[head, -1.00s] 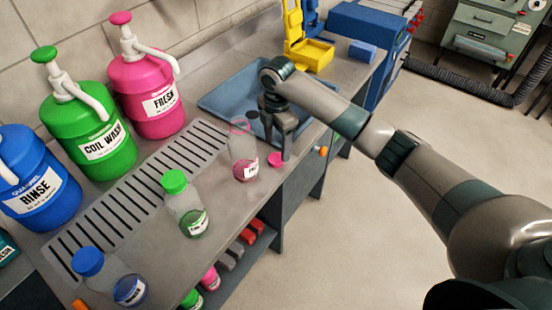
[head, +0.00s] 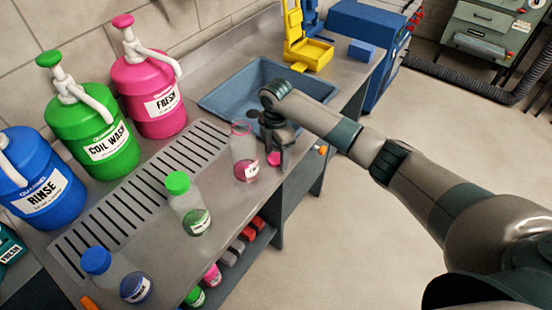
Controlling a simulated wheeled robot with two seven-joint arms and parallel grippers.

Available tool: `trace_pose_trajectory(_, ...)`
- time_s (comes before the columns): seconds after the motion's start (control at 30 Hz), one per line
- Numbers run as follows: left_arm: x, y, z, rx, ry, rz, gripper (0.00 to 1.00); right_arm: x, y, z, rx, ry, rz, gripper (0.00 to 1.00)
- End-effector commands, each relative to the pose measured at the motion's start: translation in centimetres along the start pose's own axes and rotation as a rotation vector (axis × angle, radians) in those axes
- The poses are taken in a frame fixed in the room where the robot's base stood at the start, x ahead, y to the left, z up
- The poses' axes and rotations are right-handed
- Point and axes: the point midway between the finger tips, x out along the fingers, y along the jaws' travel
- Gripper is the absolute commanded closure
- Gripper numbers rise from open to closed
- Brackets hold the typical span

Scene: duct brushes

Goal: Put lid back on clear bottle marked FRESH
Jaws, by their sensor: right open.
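The clear bottle marked FRESH (head: 244,155) stands upright and open-topped on the metal counter, with a little pink liquid at its bottom. A pink lid (head: 274,159) lies on the counter just right of the bottle, near the front edge. My right gripper (head: 272,148) points down over the lid, its fingers open around or just above it; contact cannot be told. The gripper partly hides the lid. My left gripper is not in view.
A green-capped bottle (head: 187,205) and a blue-capped bottle (head: 116,275) stand to the left. Large pink (head: 148,90), green (head: 92,130) and blue (head: 38,180) jugs line the wall. A blue sink (head: 222,100) lies behind the gripper. The counter's front edge is close.

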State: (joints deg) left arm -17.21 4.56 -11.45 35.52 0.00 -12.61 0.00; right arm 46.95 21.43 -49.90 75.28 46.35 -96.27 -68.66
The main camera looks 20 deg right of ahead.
Motion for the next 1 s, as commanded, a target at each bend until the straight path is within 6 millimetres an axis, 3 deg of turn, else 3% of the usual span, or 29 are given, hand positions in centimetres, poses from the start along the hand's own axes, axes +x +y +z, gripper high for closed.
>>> trace_pose_trajectory(0.07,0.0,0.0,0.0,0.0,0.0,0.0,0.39,0.0,0.0,0.0,0.0,0.0,0.0,0.4)
trace_pose_trajectory(0.23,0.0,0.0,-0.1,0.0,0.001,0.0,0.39,0.0,0.0,0.0,0.0,0.0,0.0,0.81)
trace_pose_trajectory(0.73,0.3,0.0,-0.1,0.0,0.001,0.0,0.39,-0.4,0.1,0.0,0.001,0.0,0.001,0.81)
trace_pose_trajectory(1.0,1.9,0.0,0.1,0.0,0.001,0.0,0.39,-3.2,0.2,0.0,0.0,0.0,0.004,0.81)
